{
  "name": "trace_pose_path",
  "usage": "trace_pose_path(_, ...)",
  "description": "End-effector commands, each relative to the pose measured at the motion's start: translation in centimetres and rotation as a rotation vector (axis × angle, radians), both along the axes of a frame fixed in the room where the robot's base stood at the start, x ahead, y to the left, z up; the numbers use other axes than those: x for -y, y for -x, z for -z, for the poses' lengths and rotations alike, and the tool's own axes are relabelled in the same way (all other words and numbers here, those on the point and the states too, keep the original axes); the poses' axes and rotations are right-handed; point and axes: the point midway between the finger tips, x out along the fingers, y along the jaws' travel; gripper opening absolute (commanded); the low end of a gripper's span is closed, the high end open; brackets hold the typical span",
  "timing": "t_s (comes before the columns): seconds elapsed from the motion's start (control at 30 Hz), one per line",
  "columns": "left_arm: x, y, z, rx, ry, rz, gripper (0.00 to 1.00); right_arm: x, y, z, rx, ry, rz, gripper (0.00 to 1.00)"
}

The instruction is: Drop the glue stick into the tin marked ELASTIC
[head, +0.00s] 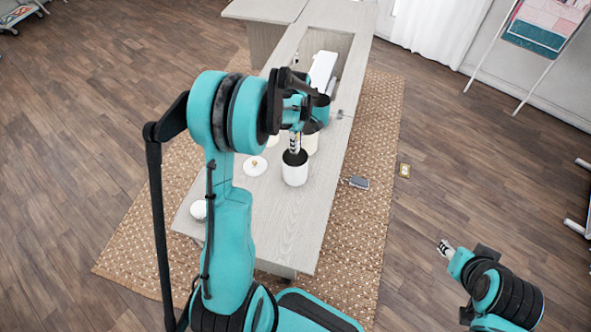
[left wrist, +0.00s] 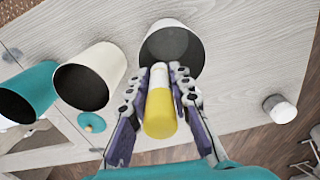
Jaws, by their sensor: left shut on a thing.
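My left gripper (left wrist: 162,82) is shut on the glue stick (left wrist: 160,108), which is yellow with a white end. In the head view my left gripper (head: 294,141) is just above the nearest tin, a white one (head: 295,174) with a dark inside. That open tin (left wrist: 172,32) lies just beyond the glue stick in the left wrist view. A cream tin (left wrist: 97,65) and a teal tin (left wrist: 37,80) stand beside it in a row. No tin marking is readable. My right gripper (head: 446,247) is empty, off to the right of the table; its fingers are too small to judge.
The pale wooden cabinet top (head: 300,222) is clear at its near end. A white lid with a knob (head: 255,166) lies left of the white tin, and a small white jar (head: 198,210) stands near the left edge. A teal lid (left wrist: 92,122) lies by the cream tin.

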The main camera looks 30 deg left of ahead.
Motion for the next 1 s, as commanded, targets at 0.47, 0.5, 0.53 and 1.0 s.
trace_pose_path(0.47,0.0,0.0,-0.3,0.0,0.0,0.0,0.44,0.0,0.0,0.0,0.0,0.0,0.0,0.4)
trace_pose_path(0.5,0.0,0.0,-0.6,0.0,0.0,0.0,0.44,0.0,0.0,0.0,0.0,0.0,0.0,0.4)
trace_pose_path(0.53,0.0,0.0,-0.9,0.0,0.0,0.0,0.44,0.0,0.0,0.0,0.0,0.0,0.0,0.4)
trace_pose_path(1.0,0.0,0.0,-10.1,0.0,0.0,0.0,0.44,0.0,0.0,0.0,0.0,0.0,0.0,0.4)
